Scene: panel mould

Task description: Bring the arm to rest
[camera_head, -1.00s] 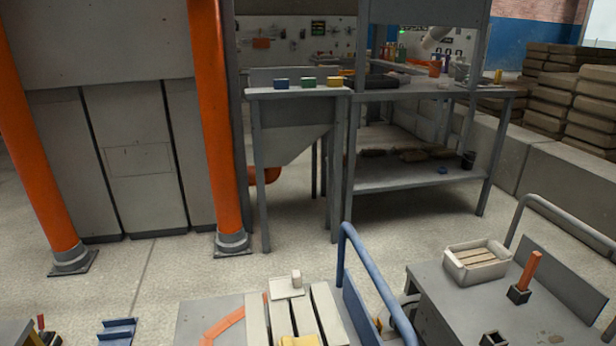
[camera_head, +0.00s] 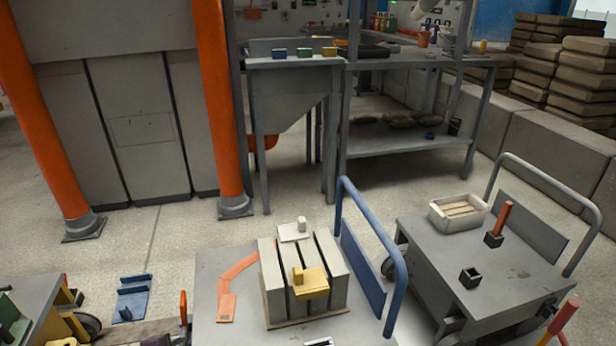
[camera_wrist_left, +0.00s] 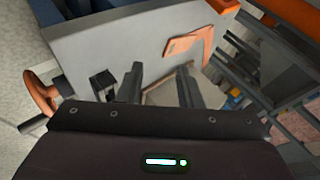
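My left gripper shows in the left wrist view (camera_wrist_left: 158,88). Its two dark fingers stand apart with nothing between them. It is over the grey cart top (camera_wrist_left: 110,50), where the orange flat piece (camera_wrist_left: 188,44) lies beyond the fingers. Neither gripper shows in the head view, and my right gripper is in no view. In the head view, a block of upright beige panels (camera_head: 275,282) stands on the cart top (camera_head: 205,305).
A blue handle rail (camera_head: 392,250) rises on the cart's right side. A second grey cart (camera_head: 520,275) at the right carries a beige tray (camera_head: 458,213) and an orange-handled tool (camera_head: 503,217). A blue bracket (camera_head: 132,297) lies at the lower left. Open floor lies behind the carts.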

